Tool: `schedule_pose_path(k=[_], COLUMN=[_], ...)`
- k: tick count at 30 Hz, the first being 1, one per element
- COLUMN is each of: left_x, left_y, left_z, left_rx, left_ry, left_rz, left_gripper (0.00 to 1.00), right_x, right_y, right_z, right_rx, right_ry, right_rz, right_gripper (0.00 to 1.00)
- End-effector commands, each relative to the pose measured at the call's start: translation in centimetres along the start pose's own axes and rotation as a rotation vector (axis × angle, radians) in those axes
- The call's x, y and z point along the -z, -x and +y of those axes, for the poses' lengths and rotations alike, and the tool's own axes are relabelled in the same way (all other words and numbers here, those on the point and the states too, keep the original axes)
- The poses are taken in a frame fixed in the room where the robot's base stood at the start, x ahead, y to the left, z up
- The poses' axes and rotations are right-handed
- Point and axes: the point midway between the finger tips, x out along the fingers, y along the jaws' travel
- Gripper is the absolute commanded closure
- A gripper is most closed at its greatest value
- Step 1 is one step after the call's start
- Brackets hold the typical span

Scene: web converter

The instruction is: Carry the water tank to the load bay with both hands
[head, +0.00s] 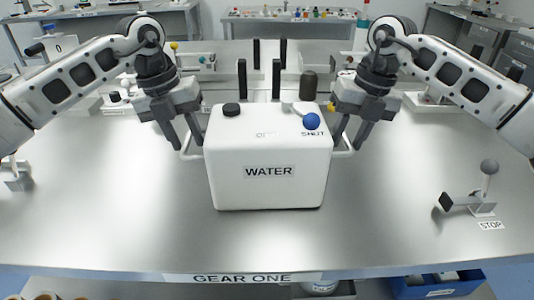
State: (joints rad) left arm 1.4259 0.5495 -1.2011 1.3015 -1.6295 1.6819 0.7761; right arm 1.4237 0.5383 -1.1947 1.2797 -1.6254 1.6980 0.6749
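The water tank (268,185) is a white box labelled WATER, upright at the middle of the steel table. It has a black cap (231,109) and a blue ball knob (311,121) by a SHUT label on top. A white handle sticks out on each side: the left handle (190,156) and the right handle (345,153). My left gripper (187,147) points down at the left handle, its fingers apart. My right gripper (350,146) points down at the right handle, its fingers apart. I cannot tell whether the fingers touch the handles. No load bay label is readable.
A lever marked STOP (484,190) stands at the right of the table (400,235). Dark upright posts (242,80) and a dark cylinder (308,86) stand behind the tank.

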Motion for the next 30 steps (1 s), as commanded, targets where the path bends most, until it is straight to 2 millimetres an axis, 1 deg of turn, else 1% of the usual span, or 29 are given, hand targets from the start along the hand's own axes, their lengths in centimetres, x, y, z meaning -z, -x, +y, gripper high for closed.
schedule_pose_path(k=[1, 5, 14, 15, 17, 18, 19, 30], left_x=[0.03, 0.04, 0.03, 0.02, 0.02, 0.02, 0.02, 0.01], left_y=[-0.51, -1.28, -1.45, -1.45, -1.44, -1.43, -1.43, -1.38], left_z=[-0.02, -0.04, -0.05, -0.05, -0.05, -0.05, -0.05, -0.04], left_rx=[-0.001, 0.0, 0.0, 0.0, 0.0, 0.0, 0.0, 0.001], left_ry=[-0.001, -0.001, -0.001, -0.001, -0.001, -0.001, -0.001, -0.001], left_rz=[0.001, 0.001, 0.0, 0.0, 0.0, 0.0, 0.0, 0.0], left_gripper=[0.67, 0.67, 0.67, 0.7, 0.86, 0.97, 1.0, 1.0], right_x=[0.0, 0.01, 0.0, 0.0, 0.0, 0.0, 0.0, -0.01], right_y=[-0.5, -1.26, -1.45, -1.44, -1.43, -1.43, -1.42, -1.38], right_z=[0.03, 0.02, 0.04, 0.04, 0.04, 0.04, 0.04, 0.03], right_rx=[0.0, 0.0, 0.0, 0.0, 0.0, 0.0, 0.0, 0.0], right_ry=[0.0, 0.0, 0.001, 0.001, 0.001, 0.001, 0.001, 0.001], right_rz=[0.0, 0.0, -0.001, -0.001, -0.001, -0.001, -0.001, -0.001], right_gripper=[0.67, 0.67, 0.67, 0.7, 0.86, 0.97, 1.0, 1.0])
